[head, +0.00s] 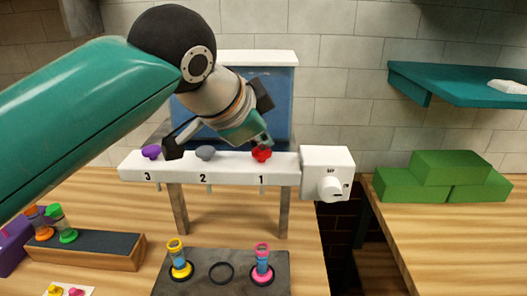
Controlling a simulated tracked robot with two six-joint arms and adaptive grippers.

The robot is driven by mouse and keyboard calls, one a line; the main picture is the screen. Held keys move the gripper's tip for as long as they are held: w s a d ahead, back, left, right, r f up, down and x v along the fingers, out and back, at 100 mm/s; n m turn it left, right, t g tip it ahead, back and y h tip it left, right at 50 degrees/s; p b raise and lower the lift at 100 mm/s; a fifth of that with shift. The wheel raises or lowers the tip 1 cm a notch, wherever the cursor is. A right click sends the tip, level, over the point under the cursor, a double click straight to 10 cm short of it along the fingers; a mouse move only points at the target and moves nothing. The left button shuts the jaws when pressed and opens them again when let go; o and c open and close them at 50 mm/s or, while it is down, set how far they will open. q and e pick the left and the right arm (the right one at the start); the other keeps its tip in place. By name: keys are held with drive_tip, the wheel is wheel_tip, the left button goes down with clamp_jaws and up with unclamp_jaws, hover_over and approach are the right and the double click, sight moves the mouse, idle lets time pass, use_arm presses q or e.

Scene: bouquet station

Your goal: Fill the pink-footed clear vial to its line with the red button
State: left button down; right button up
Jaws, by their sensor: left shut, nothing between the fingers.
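The clear vial with the pink foot (262,263) stands upright on the right of a dark mat (222,285). Its fill level and line are too small to make out. The red button (261,154) sits on top of the white dispenser bar (222,166), above the number 1. My left gripper (262,140) is shut and empty, with its tip just above or at the red button; I cannot tell whether they touch. My right gripper is not in view.
A yellow-footed vial (179,261) stands on the mat's left, with an empty ring (221,272) between. Grey (205,152) and purple (151,151) buttons share the bar. A white box with a knob (328,175) adjoins it. A wooden rack (85,248) holds orange and green vials.

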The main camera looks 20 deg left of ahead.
sight(261, 153)
use_arm(q)
drive_tip(key=shift+f+b, duration=0.3)
drive_tip(key=shift+f, duration=0.15)
idle(0.6)
drive_tip(key=shift+r+p, duration=1.05)
wheel_tip(261, 153, up, 5)
drive_tip(key=p, duration=0.5)
idle(1.2)
